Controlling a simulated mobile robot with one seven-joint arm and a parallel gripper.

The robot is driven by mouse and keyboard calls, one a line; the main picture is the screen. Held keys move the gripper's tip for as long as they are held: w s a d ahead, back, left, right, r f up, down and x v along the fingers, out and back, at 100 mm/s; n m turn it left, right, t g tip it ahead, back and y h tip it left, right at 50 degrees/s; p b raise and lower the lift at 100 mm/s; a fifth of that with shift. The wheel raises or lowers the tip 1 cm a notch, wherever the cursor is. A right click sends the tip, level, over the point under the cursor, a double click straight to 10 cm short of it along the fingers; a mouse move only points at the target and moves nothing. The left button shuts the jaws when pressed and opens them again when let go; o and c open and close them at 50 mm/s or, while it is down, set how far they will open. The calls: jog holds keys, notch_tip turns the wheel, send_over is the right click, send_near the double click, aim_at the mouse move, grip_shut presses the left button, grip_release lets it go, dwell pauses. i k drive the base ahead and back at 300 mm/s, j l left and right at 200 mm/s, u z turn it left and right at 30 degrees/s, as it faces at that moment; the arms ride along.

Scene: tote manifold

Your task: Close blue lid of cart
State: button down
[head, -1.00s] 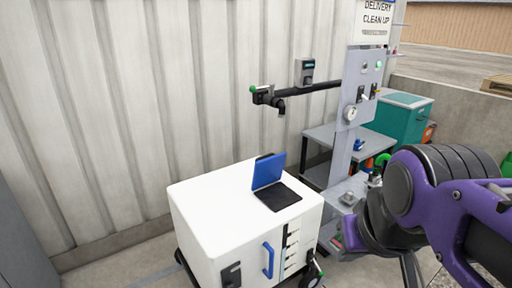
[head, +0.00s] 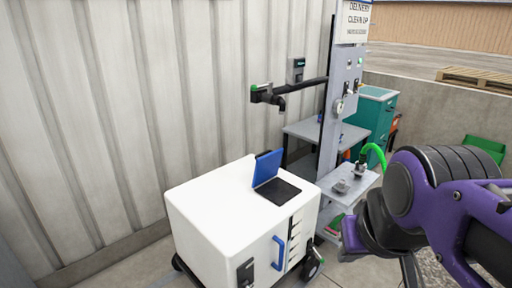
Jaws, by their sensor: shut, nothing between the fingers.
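The white cart (head: 215,215) stands left of centre in the head view. Its blue lid (head: 267,167) is open and stands up, leaning slightly back, at the rear edge of a dark rectangular opening (head: 279,191) in the cart's top. A blue handle (head: 279,253) is on the cart's front face. My purple and black arm is at the right, apart from the cart and lid. My gripper's fingers do not show in this view.
A post with a sign (head: 353,22) and a black arm with a tap (head: 275,96) stand behind the cart. A grey shelf (head: 345,188) with a green hose (head: 374,153) is to its right. A teal cabinet (head: 372,112) and a low wall (head: 430,110) stand further back.

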aim_at(267, 166)
jog(key=j+z, duration=0.15)
jog(key=j, duration=0.25)
jog(key=k+j+z, duration=0.15)
jog(key=j, duration=0.25)
jog(key=j+z, duration=0.35)
jog(key=j, duration=0.5)
jog(key=i+j+z, duration=0.1)
jog(key=j, duration=0.3)
jog(key=i+j+z, duration=0.15)
jog(key=j, duration=0.3)
jog(key=i+j+z, duration=0.1)
jog(key=j, duration=0.3)
jog(key=i+j+z, duration=0.1)
jog(key=j, duration=0.35)
